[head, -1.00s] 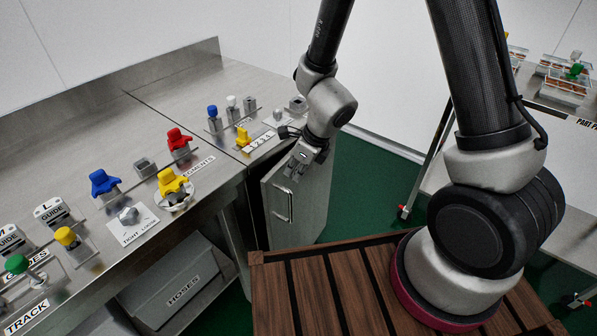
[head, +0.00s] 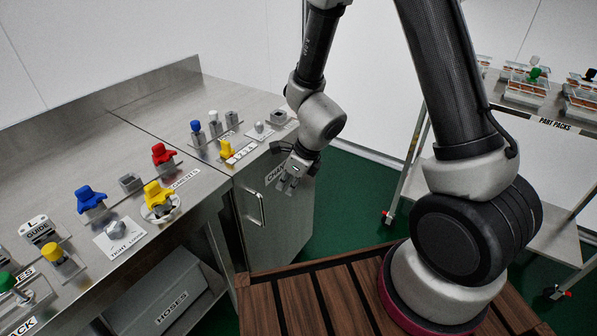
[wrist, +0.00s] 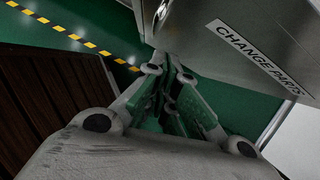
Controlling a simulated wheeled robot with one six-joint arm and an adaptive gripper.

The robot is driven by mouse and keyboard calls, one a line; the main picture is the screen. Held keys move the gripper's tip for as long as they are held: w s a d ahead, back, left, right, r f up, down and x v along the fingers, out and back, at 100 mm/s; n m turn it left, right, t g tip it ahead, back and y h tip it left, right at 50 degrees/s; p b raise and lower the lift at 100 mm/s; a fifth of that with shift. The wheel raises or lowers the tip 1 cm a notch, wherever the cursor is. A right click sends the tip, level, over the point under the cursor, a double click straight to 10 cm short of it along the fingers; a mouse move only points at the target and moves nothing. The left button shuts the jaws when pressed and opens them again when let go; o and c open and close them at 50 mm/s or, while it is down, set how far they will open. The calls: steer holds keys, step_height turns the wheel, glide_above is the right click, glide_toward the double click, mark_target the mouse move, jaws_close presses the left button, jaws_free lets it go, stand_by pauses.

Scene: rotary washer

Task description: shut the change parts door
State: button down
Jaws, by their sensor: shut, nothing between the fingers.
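The change parts door (head: 280,225) is the grey metal front under the right part of the counter, with a bar handle (head: 255,208) near its left edge. It now lies roughly in line with the counter edge; a dark strip shows left of it, and I cannot tell if it is fully shut. My gripper (head: 286,187) is shut and empty, pointing down close to the door's upper right part and partly covering its label. In the wrist view, the fingers (wrist: 175,100) are together beside the door (wrist: 235,60) with its CHANGE PARTS label (wrist: 258,58); contact is unclear.
The counter (head: 135,150) above carries several coloured knobs and clamps. A grey HOSES box (head: 165,290) sits under it at left. A part packs table (head: 545,120) stands at right. Green floor (head: 345,215) lies open between. A yellow-striped floor line (wrist: 75,37) shows in the wrist view.

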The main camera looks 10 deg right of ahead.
steer(key=s+d+r+n+g, duration=0.25)
steer(key=s+r+n, duration=0.25)
steer(key=r+n, duration=0.25)
steer(key=s+d+r+n+g, duration=0.1)
steer(key=s+d+r+n, duration=0.4)
steer(key=n, duration=0.4)
steer(key=s+d+r+n+t+h, duration=0.1)
steer(key=s+d+r+n, duration=0.3)
steer(key=d+r, duration=0.4)
steer(key=s+d+r+n+t+h, duration=0.2)
steer(key=s+d+r+n+t, duration=0.1)
steer(key=d+r, duration=0.5)
step_height(320, 180, up, 2)
steer(key=shift+s+d+r+n+t+h, duration=0.1)
steer(key=shift+s+d+n+t+h, duration=0.25)
steer(key=shift+n+t, duration=0.35)
